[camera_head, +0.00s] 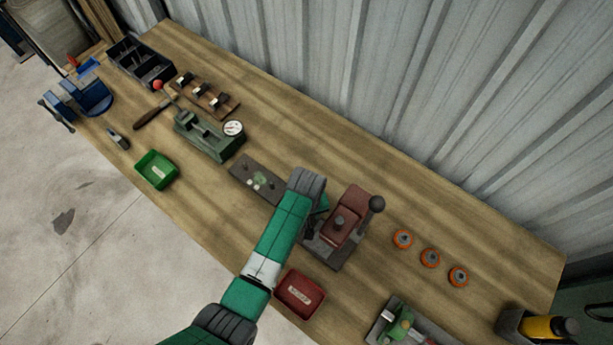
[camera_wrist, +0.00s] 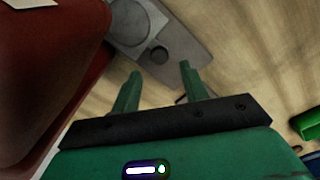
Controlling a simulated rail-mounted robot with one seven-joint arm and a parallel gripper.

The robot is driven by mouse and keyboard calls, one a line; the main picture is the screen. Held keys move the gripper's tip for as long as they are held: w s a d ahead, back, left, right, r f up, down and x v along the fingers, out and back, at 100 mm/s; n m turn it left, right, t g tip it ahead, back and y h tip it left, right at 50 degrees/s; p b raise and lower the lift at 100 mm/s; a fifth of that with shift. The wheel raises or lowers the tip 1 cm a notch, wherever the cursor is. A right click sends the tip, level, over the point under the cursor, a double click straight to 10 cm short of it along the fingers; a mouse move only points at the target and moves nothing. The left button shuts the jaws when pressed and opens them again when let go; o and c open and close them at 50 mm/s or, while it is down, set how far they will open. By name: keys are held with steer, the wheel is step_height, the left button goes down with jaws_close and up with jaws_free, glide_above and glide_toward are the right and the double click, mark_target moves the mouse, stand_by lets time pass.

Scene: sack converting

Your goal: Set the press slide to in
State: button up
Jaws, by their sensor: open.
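The red press (camera_head: 341,228) stands on a dark base on the bench, with a black ball-topped lever at its right. In the wrist view a large red body (camera_wrist: 45,75), which looks like the press, fills the left side. A grey plate (camera_wrist: 185,45) with a paler raised part and a dark round spot lies ahead of my fingers; I cannot tell for sure that it is the slide or its position. My gripper (camera_wrist: 160,72) is open, its two green fingers apart with nothing between them. In the head view my arm's end mostly hides the gripper at the press's left side.
A dark plate with small parts (camera_head: 258,181) lies left of my arm. A red bin (camera_head: 299,292) sits in front of the press. A green machine (camera_head: 400,325) stands near the front edge. The corrugated wall (camera_head: 450,80) bounds the back.

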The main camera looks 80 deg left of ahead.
steer(key=shift+r, duration=1.2)
